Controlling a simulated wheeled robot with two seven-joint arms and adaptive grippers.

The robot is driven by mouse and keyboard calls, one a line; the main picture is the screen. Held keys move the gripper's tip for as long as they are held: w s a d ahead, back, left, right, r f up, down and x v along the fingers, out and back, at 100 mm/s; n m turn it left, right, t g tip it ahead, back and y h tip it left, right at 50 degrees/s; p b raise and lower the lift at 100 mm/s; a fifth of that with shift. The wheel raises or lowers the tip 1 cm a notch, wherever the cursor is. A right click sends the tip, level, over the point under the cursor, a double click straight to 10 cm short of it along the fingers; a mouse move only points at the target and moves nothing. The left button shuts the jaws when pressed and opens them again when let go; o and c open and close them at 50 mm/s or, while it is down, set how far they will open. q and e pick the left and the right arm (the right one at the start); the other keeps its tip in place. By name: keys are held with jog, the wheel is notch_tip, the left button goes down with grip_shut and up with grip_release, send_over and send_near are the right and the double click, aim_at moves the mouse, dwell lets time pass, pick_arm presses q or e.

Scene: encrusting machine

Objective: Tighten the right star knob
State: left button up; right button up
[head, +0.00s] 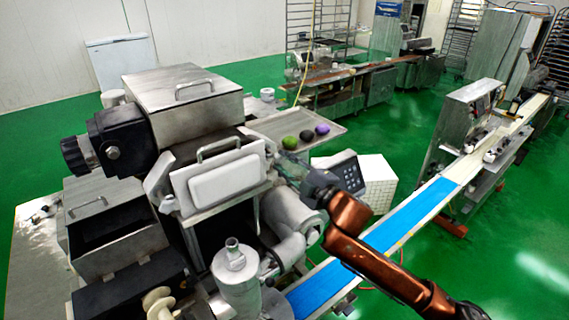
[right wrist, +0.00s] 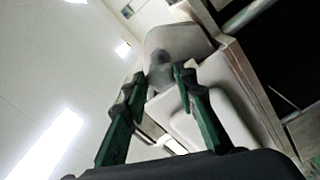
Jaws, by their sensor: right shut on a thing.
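The encrusting machine (head: 215,165) stands in the left half of the head view, with a white cover plate (head: 222,180) on its front. My right gripper (head: 284,163) reaches in from the right to the right side of this plate. In the right wrist view, the two green fingers of my right gripper (right wrist: 162,78) are shut on the right star knob (right wrist: 160,68), a grey knob at a pale bracket (right wrist: 178,40). The knob's lobes are blurred and partly covered by the fingertips. In the head view I cannot make the knob out clearly. My left gripper is not in view.
A tray (head: 325,137) with a green, a dark and a purple ball sits just behind my right gripper. A control panel (head: 347,172) is close to its right. A blue conveyor belt (head: 410,215) runs below my right arm. Green floor lies open beyond.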

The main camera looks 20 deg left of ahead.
jog(key=shift+f, duration=0.1)
dwell(0.5)
jog(key=o, duration=1.1)
jog(key=shift+s, duration=0.1)
jog(key=shift+o, duration=0.3)
jog(key=shift+d, duration=0.1)
jog(key=v, duration=1.1)
jog(key=shift+s+d, duration=0.25)
jog(key=shift+s, duration=0.05)
jog(key=shift+w, duration=0.1)
